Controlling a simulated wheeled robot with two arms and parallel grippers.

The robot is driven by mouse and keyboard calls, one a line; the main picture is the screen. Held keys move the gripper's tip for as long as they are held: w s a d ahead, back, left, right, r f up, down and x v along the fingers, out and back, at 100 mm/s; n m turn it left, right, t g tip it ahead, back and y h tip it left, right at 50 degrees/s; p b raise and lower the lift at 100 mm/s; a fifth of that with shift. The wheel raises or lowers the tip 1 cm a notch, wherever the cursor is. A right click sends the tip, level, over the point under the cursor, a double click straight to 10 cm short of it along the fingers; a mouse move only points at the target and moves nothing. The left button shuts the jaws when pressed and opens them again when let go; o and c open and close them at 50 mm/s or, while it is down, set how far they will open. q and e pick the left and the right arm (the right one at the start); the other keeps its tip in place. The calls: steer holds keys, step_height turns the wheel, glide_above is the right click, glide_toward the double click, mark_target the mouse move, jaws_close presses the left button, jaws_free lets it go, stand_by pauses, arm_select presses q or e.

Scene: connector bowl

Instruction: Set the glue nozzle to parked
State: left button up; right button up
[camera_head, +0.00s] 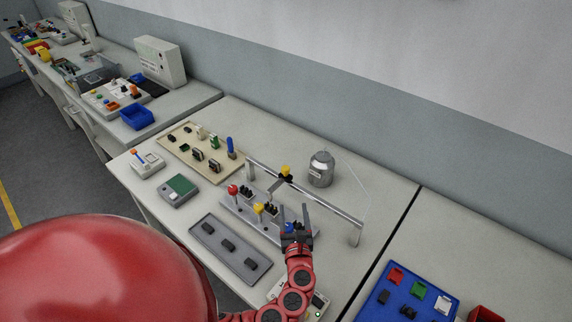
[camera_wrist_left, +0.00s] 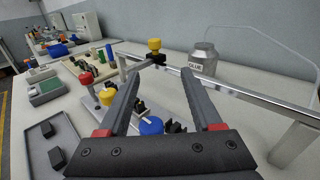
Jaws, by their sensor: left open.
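The glue nozzle appears to be the black carriage with a yellow knob (camera_head: 286,171) on a raised metal rail (camera_head: 325,203). It sits left of the rail's middle and also shows in the left wrist view (camera_wrist_left: 154,46). A grey glue pot (camera_head: 321,170) stands behind the rail; its label reads GLUE in the left wrist view (camera_wrist_left: 203,58). My left gripper (camera_head: 294,212) is open and empty, in front of the rail and to the right of the carriage. In the left wrist view its fingers (camera_wrist_left: 160,80) point toward the rail, with the carriage beyond them. My right gripper is out of view.
Below the rail is a grey fixture (camera_head: 270,231) with red (camera_head: 233,189), yellow (camera_head: 258,208) and blue (camera_wrist_left: 151,126) knobs. A grey tray (camera_head: 228,249) lies in front. A beige board (camera_head: 180,151) with connectors is at left, a blue tray (camera_head: 375,302) at right.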

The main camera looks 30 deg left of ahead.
mark_target(286, 171)
arm_select(q)
steer(key=shift+a+r+y, duration=0.2)
steer(key=shift+r+y, duration=0.2)
steer(key=b+x, duration=0.2)
steer(key=x, duration=1.5)
steer(key=shift+a, duration=0.2)
steer(key=shift+r, duration=0.1)
jaws_close()
